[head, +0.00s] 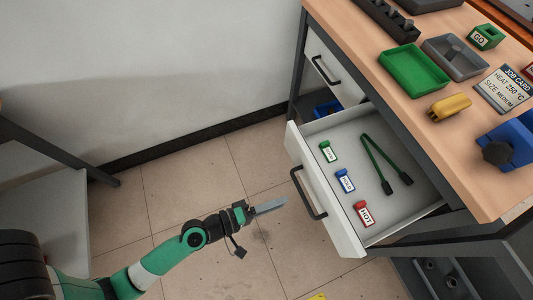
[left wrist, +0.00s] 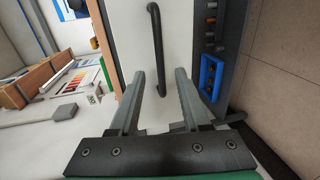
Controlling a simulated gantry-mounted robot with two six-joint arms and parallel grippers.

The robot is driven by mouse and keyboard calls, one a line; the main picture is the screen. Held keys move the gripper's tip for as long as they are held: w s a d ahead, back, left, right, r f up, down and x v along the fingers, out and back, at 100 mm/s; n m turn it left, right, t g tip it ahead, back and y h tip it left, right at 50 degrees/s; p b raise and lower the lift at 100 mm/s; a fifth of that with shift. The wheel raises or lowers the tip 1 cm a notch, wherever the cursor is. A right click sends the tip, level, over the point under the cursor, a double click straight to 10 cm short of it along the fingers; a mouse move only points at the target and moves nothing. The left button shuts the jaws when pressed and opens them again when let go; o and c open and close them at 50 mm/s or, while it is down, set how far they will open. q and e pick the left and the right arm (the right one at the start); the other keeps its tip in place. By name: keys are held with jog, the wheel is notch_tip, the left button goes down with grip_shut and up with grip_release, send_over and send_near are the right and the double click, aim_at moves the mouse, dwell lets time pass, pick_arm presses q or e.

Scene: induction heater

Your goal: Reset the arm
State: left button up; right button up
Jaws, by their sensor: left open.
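My left arm, green and white, reaches in from the bottom left of the head view. Its gripper (head: 268,206) is over the tiled floor, left of the open drawer (head: 348,240) and apart from its black handle (head: 309,193). In the left wrist view the gripper's two grey fingers (left wrist: 160,90) are spread with nothing between them. A black bar handle (left wrist: 158,45) on a white front shows beyond the fingertips. My right gripper is not in view.
The open drawer holds green, blue and red labelled tags (head: 345,181) and green-handled tongs (head: 383,165). The wooden bench (head: 450,170) above carries a green tray (head: 413,68), a grey tray (head: 455,56) and a job card (head: 505,90). Floor (head: 190,190) left of the drawer is clear.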

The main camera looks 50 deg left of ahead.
pick_arm(q)
jog(key=v, duration=0.3)
dwell(0.5)
